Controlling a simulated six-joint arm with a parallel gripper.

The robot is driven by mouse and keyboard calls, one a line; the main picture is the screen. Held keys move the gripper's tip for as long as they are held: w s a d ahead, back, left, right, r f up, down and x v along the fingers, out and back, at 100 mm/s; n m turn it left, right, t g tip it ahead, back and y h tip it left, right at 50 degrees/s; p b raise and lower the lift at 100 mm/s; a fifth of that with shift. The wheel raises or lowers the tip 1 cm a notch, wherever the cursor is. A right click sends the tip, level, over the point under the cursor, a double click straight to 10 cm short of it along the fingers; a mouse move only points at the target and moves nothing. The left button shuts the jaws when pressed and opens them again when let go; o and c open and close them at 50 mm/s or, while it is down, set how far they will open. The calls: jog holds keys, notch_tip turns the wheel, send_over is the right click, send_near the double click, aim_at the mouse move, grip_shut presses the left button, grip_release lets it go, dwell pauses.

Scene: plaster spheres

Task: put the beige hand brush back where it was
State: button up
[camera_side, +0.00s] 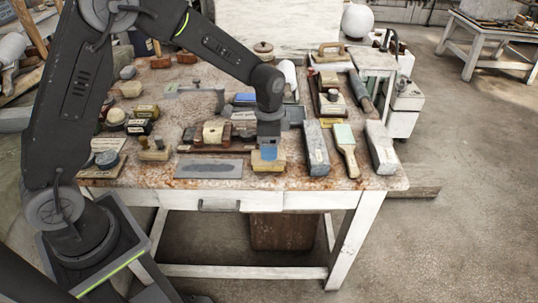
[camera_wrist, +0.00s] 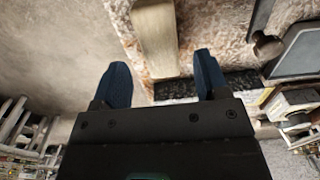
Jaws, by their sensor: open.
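A beige block-like thing, which looks like the beige hand brush (camera_side: 268,167), lies on the worktable near its front edge in the side view. In the wrist view its long pale beige body (camera_wrist: 155,38) reaches down from the top edge, toward the gap between my fingers. My gripper (camera_side: 268,153) is directly over it, pointing down, with a blue finger in front of its upper part. In the wrist view my gripper (camera_wrist: 161,80) is open, its two blue fingers apart on either side of the beige body's line. Whether either finger touches it cannot be told.
A grey slab (camera_side: 208,169) lies just left on the worktable (camera_side: 345,180). A long grey block (camera_side: 316,150), a wooden-handled brush (camera_side: 345,150) and another block (camera_side: 381,148) stand close on the right. Several small boxes and tools crowd behind. The front edge is near.

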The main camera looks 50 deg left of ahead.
jog(key=s+a+r+n+t, duration=0.1)
jog(key=s+r+n, duration=0.1)
jog(key=s+r, duration=0.45)
jog(key=s+r+n+t, duration=0.1)
jog(key=s+r+n, duration=0.15)
jog(key=r, duration=0.75)
jog(key=s+a+r+n+t, duration=0.1)
jog(key=s+r+n+t, duration=0.1)
jog(key=s, duration=1.2)
jog(key=shift+s+n+t, duration=0.4)
jog(key=shift+n+t, duration=0.4)
jog(key=shift+n, duration=0.45)
